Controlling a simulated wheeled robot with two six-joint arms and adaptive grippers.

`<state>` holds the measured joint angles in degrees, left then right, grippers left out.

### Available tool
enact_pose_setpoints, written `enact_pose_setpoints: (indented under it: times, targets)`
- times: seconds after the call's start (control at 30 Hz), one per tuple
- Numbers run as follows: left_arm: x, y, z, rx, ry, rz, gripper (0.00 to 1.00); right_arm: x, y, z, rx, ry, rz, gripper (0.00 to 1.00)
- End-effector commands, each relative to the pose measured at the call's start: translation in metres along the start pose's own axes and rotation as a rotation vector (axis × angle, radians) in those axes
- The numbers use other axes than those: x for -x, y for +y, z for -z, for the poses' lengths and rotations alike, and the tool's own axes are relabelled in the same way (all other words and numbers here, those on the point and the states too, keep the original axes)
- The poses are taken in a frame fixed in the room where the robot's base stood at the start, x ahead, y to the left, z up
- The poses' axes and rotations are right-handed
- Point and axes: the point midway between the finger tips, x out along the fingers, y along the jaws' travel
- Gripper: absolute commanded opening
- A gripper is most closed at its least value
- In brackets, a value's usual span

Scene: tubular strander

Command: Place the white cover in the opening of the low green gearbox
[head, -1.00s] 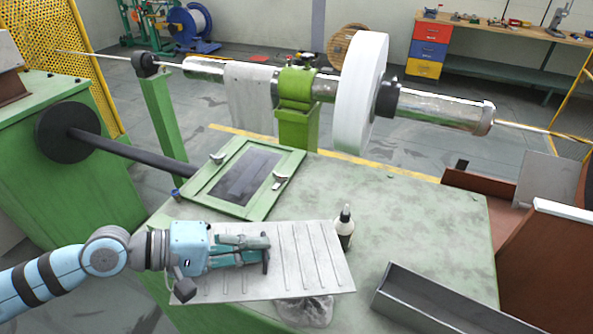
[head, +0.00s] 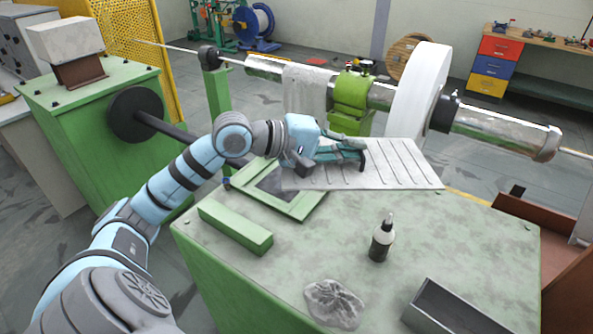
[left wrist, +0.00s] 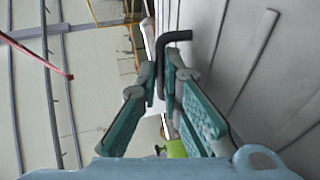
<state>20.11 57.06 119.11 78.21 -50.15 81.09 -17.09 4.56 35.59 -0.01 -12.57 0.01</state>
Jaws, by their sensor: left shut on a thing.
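The white cover (head: 405,172) is a pale ribbed plate, held about flat above the bench top. My left gripper (head: 361,160) is shut on the cover's dark handle. In the left wrist view the fingers (left wrist: 165,82) close around that bent handle (left wrist: 176,37), beside the ribbed face of the cover (left wrist: 235,50). The low green gearbox (head: 302,208) shows a green frame around a dark opening (head: 272,185). The cover overlaps the right, far part of this frame and reaches past it to the right. The height between them cannot be told. My right gripper is out of view.
A green bar (head: 235,229) lies left of a dark bottle (head: 382,240). A crumpled clear bag (head: 334,303) and a grey metal trough (head: 462,308) are at the front. Behind the cover are a green clamp (head: 350,97), a shaft and a large white disc (head: 418,95).

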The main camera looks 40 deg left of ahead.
Motion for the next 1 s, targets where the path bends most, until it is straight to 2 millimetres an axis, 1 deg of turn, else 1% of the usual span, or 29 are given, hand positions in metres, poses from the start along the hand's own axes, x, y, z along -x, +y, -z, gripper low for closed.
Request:
enact_pose_setpoints:
  times: [0.03, 0.07, 0.1, 0.17, 0.2, 0.23, 0.27, 0.3, 0.33, 0.4, 0.5, 0.6, 0.67, 0.77, 0.83, 0.87, 0.97, 1.0]
  targets:
    - [-0.001, 0.014, 0.025, 0.019, 0.062, -0.017, 0.0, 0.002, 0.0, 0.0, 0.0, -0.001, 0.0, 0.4]
    - [-0.002, 0.019, 0.042, 0.034, 0.104, -0.02, 0.0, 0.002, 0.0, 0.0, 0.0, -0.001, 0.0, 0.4]
    - [-0.002, 0.024, 0.064, 0.055, 0.163, -0.024, 0.0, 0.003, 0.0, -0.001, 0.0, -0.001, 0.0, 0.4]
    - [-0.001, 0.029, 0.098, 0.088, 0.252, -0.029, 0.0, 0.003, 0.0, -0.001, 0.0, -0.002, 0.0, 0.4]
    - [-0.001, 0.029, 0.119, 0.11, 0.314, -0.032, 0.0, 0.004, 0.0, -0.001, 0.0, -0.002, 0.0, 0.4]
    - [0.0, 0.028, 0.136, 0.126, 0.362, -0.032, 0.0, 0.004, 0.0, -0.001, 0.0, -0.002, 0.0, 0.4]
    - [0.001, 0.025, 0.151, 0.142, 0.408, -0.034, 0.0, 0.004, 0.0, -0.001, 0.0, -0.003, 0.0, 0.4]
    - [0.003, 0.02, 0.171, 0.162, 0.471, -0.035, 0.0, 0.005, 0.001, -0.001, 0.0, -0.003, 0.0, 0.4]
    - [0.004, 0.014, 0.185, 0.176, 0.516, -0.034, 0.0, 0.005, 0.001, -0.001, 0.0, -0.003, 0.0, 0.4]
    - [0.009, -0.002, 0.214, 0.203, 0.619, -0.034, 0.0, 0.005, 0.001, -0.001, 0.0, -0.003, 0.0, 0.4]
    - [0.017, -0.029, 0.244, 0.224, 0.74, -0.034, 0.0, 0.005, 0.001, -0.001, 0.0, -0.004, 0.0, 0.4]
    - [0.025, -0.05, 0.261, 0.231, 0.826, -0.04, 0.0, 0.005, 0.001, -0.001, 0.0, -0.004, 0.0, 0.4]
    - [0.029, -0.058, 0.267, 0.23, 0.862, -0.047, 0.0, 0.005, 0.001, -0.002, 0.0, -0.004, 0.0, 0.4]
    - [0.031, -0.07, 0.271, 0.227, 0.892, -0.057, 0.0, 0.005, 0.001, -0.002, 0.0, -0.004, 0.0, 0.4]
    - [0.027, -0.085, 0.27, 0.227, 0.895, -0.059, 0.0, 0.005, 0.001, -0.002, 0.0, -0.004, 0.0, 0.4]
    - [0.024, -0.093, 0.27, 0.228, 0.895, -0.058, 0.0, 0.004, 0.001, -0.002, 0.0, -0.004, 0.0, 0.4]
    - [0.014, -0.128, 0.268, 0.229, 0.894, -0.057, 0.0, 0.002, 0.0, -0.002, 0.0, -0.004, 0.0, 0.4]
    - [0.01, -0.143, 0.268, 0.229, 0.895, -0.056, 0.0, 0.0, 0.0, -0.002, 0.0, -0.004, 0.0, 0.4]
